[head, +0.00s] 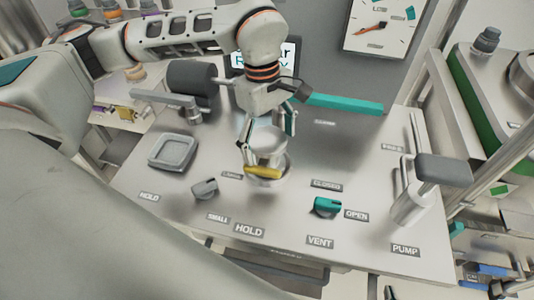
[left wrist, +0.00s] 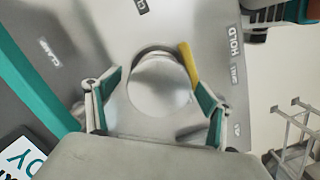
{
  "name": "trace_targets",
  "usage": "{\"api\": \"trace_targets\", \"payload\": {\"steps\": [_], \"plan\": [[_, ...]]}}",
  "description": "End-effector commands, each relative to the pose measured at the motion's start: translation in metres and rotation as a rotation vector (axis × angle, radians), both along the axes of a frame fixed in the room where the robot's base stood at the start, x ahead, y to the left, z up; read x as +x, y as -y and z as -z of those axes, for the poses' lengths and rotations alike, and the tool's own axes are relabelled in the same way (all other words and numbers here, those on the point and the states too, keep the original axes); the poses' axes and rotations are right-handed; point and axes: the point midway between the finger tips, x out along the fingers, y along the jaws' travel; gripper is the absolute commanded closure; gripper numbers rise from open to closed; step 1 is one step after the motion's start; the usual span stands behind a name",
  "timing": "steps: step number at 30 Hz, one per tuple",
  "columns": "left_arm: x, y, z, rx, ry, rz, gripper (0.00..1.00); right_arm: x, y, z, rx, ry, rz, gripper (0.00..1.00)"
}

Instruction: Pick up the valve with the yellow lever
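The valve (head: 268,152) is a silver cylinder with a yellow lever (head: 262,172) at its near side. It stands upright at a round silver seat in the middle of the sloped grey panel. In the left wrist view the valve (left wrist: 158,85) shows as a round silver top, with the yellow lever (left wrist: 188,64) along its right edge. My left gripper (head: 268,145) points down over it, with one finger on each side. Its fingers (left wrist: 159,90) are apart; a gap shows beside the left one, and the right one is close to the lever. My right gripper is not seen.
The panel (head: 290,235) carries a teal knob (head: 326,207), a grey knob (head: 205,188) and a square recessed dish (head: 173,152). A pump handle (head: 440,168) rises at right. A teal bar (head: 343,104) and a grey-handled lever (head: 190,78) stand behind, below a dial gauge (head: 383,25).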

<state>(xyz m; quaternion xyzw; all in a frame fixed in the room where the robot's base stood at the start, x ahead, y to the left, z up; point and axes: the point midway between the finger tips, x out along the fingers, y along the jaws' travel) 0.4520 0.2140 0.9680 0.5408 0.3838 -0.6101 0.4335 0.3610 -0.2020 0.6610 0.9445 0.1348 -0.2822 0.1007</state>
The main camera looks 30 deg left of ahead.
Motion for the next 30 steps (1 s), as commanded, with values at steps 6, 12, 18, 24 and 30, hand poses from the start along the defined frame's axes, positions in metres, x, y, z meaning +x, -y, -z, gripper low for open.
{"api": "trace_targets", "payload": {"steps": [6, 12, 18, 24, 30], "plan": [[0.0, 0.0, 0.0, 0.0, -0.001, 0.0, 0.78, 0.0, 0.0, 0.0, 0.0, 0.0, 0.0, 1.0], [0.001, 0.0, -0.001, -0.002, 0.002, 0.0, 0.89, 0.0, 0.0, 0.0, 0.0, 0.0, 0.0, 1.0], [0.001, 0.0, -0.008, -0.001, 0.004, 0.0, 0.89, 0.0, 0.0, 0.0, 0.0, 0.0, 0.0, 1.0], [0.002, 0.0, -0.038, -0.001, 0.008, -0.001, 0.89, 0.0, 0.0, 0.0, 0.0, 0.0, 0.0, 1.0], [0.002, 0.0, -0.086, -0.001, 0.01, -0.001, 0.89, 0.0, 0.0, 0.0, 0.0, 0.0, 0.0, 1.0]]}}
